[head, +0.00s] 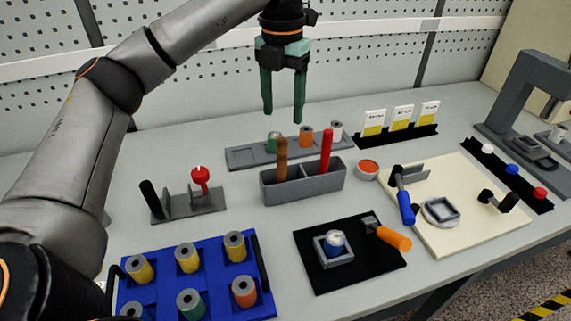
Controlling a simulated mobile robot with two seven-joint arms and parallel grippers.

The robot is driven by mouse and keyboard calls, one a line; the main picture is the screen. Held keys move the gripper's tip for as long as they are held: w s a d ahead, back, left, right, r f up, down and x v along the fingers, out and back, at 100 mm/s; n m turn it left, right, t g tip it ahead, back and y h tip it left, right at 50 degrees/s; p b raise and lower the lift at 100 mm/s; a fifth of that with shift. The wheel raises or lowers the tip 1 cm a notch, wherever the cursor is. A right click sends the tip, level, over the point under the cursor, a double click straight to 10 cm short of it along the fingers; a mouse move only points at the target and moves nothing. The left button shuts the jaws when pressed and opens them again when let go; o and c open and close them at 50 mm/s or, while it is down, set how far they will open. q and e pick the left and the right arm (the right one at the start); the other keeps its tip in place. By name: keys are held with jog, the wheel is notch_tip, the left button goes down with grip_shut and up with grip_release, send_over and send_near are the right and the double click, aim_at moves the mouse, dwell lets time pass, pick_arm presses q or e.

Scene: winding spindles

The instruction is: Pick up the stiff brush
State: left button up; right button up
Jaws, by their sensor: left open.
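Two upright handles stand in a grey two-compartment holder (310,189) near the middle of the bench. A brown handle (282,158) is in the left compartment and a red handle (326,150) is in the right one. Their lower ends are hidden inside the holder, so I cannot tell which is the stiff brush. My left gripper (283,118) points down with its green fingers apart and empty. It hangs above the holder in the picture, apart from both handles. My right gripper is out of view.
A grey rack (240,158) with several spools stands behind the holder. A blue tray (215,254) of spools is front left, and a grey stand with a red knob (200,177) is left. A black mat (310,270) and a cream board (470,235) lie right.

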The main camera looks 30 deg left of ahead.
aim_at(282, 154)
pick_arm(q)
notch_tip(282, 154, down, 7)
jog(key=shift+s+b, duration=0.1)
jog(key=shift+b, duration=0.2)
jog(key=shift+w+a+f, duration=0.1)
jog(key=shift+a+f, duration=0.05)
jog(key=shift+f, duration=1.15)
jog(key=shift+w+a+f, duration=0.1)
jog(key=shift+f, duration=1.2)
grip_shut()
